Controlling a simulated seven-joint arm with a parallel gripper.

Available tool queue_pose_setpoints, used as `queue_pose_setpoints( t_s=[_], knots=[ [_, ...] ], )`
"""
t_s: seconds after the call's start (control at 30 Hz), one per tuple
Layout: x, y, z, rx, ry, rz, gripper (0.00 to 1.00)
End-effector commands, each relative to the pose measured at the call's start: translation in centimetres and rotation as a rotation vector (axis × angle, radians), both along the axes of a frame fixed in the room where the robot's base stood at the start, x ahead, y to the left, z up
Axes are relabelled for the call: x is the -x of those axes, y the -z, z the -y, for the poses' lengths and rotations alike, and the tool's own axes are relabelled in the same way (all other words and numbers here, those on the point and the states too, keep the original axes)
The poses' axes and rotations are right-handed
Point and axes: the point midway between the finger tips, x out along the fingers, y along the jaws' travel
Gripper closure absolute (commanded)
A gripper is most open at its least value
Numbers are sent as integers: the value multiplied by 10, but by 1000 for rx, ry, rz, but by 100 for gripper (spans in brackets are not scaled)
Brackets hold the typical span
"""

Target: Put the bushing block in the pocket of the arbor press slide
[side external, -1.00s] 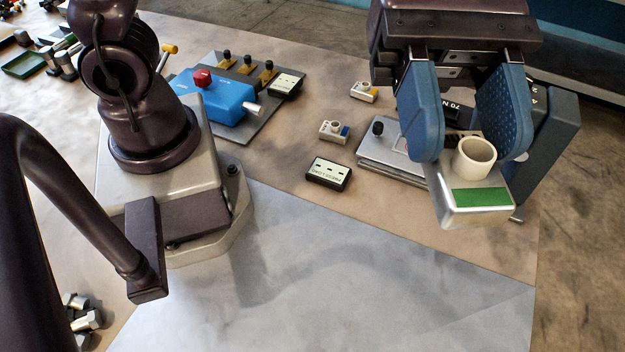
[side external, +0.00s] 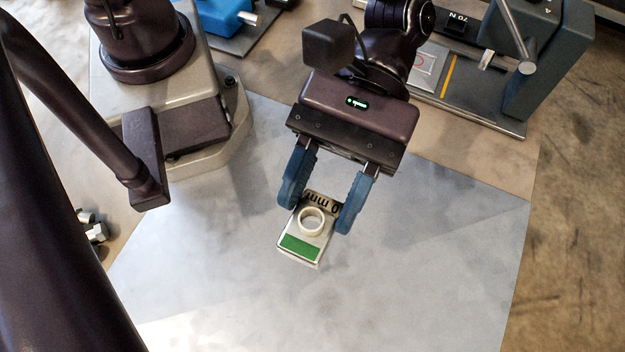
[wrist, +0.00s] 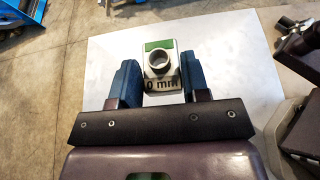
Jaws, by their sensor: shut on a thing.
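In the wrist view the block (wrist: 150,68) shows between the fingers of my gripper (wrist: 161,72), ring facing the camera. It is over the pale grey sheet; its exact height is unclear. The arbor press (side external: 532,62) stands at upper right, with a metal lever and a plate carrying a yellow line.
The pale grey sheet (side external: 430,270) is wide and clear around the block. A blue device (side external: 222,16) on a dark plate sits at the top left. Metal nuts (side external: 95,230) lie at the left edge. The table's right edge meets bare floor.

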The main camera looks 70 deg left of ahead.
Motion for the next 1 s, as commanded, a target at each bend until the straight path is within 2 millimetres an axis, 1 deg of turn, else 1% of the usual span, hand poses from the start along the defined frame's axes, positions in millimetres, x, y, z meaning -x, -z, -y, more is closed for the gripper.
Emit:
queue_pose_setpoints(
  t_s=[0.03,0.1,0.2,0.3,0.47,0.7,0.87,1.0],
  knots=[
    [1,20,0,-4,0,-14,93],
    [1,44,0,-4,1,-12,93],
    [1,74,0,-3,0,-10,93],
    [1,96,0,-1,0,-7,93],
    [0,116,1,2,-1,-3,93],
    [0,154,1,1,0,-3,93],
    [0,170,1,2,-1,-3,93],
    [0,190,1,1,-2,-3,93]
  ],
)
